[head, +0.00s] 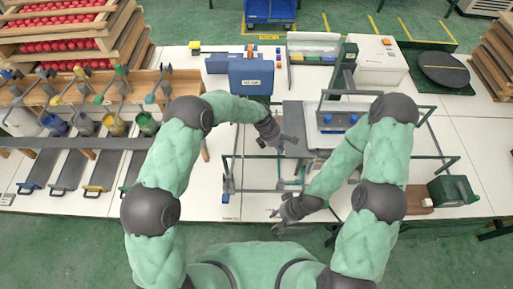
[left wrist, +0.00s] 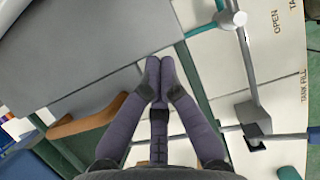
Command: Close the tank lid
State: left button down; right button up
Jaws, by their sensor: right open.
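A flat grey panel (head: 294,112), which looks like the tank lid, lies just beyond my left gripper (head: 284,144) in the head view. In the left wrist view a large grey panel (left wrist: 90,40) fills the upper left. I cannot tell for sure whether it is raised or flat. My left gripper's fingertips (left wrist: 158,68) are together beside the panel's edge, with nothing visible between them. My right gripper (head: 274,214) is open and empty near the table's front edge.
A metal rail frame (head: 237,156) surrounds the work area. A white machine with blue knobs (head: 338,119) stands right of the panel. A blue box (head: 250,75) stands behind. In the left wrist view, a grey bar (left wrist: 249,70) runs beside lettering "OPEN" and "TANK FILL".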

aim_at(290, 149)
pick_arm(q)
jog(key=d+b, duration=0.1)
jog(key=d, duration=0.7)
jog(key=shift+s, duration=0.15)
pick_arm(e)
jog(key=shift+f, duration=0.65)
pick_arm(q)
jog(key=a, duration=0.4)
jog(key=shift+w+a, duration=0.2)
jog(key=shift+a, duration=0.05)
jog(key=v, duration=0.9)
jog(key=shift+r, duration=0.45)
pick_arm(e)
jog(key=shift+s+d+r, duration=0.1)
jog(key=shift+s+d, duration=0.05)
jog(key=shift+s, duration=0.35)
pick_arm(q)
jog(key=shift+s, duration=0.15)
